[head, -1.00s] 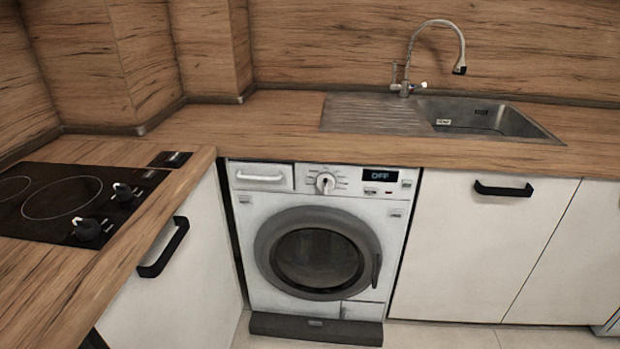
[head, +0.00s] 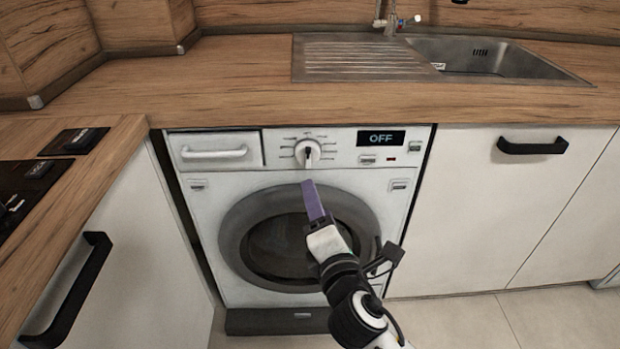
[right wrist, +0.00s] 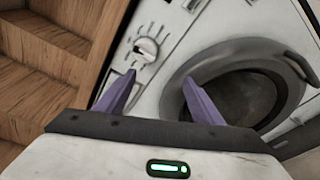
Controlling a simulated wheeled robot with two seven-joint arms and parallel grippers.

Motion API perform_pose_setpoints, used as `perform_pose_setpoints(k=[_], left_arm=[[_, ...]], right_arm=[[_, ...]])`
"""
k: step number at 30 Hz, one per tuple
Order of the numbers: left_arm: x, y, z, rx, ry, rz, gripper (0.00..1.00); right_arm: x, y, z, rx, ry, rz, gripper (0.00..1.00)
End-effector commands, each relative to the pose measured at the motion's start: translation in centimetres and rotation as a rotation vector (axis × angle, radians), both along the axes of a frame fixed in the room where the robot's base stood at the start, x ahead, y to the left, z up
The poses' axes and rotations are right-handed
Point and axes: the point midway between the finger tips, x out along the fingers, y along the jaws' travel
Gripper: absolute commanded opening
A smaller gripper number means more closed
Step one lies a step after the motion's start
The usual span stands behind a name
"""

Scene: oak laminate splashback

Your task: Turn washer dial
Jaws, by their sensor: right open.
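The washer (head: 200,215) is a white front-loader set under the counter. Its round white dial (head: 307,153) is on the top panel, with printed marks around it, and the display (head: 381,138) reads OFF. My right gripper (head: 312,188) has purple fingers and is in front of the washer, just below the dial and apart from it. In the right wrist view the fingers of my right gripper (right wrist: 158,88) are spread and empty, and the dial (right wrist: 146,48) lies beyond them, between and above the tips. My left gripper is not in view.
The detergent drawer (head: 214,152) is left of the dial. The wooden counter edge (head: 300,112) overhangs just above the panel. A black cabinet handle (head: 70,290) sticks out at the left, and another handle (head: 532,146) at the right. The sink (head: 490,62) is above.

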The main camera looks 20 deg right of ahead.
Motion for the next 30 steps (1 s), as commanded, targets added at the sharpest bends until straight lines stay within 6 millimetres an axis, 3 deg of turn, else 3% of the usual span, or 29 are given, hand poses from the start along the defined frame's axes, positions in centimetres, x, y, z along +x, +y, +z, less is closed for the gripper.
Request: perform_pose_setpoints(k=[3, 6, 21, 30], left_arm=[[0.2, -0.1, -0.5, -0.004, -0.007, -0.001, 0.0], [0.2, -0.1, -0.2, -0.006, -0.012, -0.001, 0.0], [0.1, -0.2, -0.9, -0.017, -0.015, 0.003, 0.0], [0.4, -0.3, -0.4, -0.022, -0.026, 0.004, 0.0]], right_arm=[[1.2, -0.2, 2.4, -0.155, -0.066, -0.018, 0.61], [2.1, -0.4, 3.0, -0.19, -0.077, -0.025, 0.61], [10.2, -1.7, 2.9, -0.183, -0.074, -0.024, 0.61], [11.2, -1.8, 2.9, -0.182, -0.073, -0.022, 0.61]])
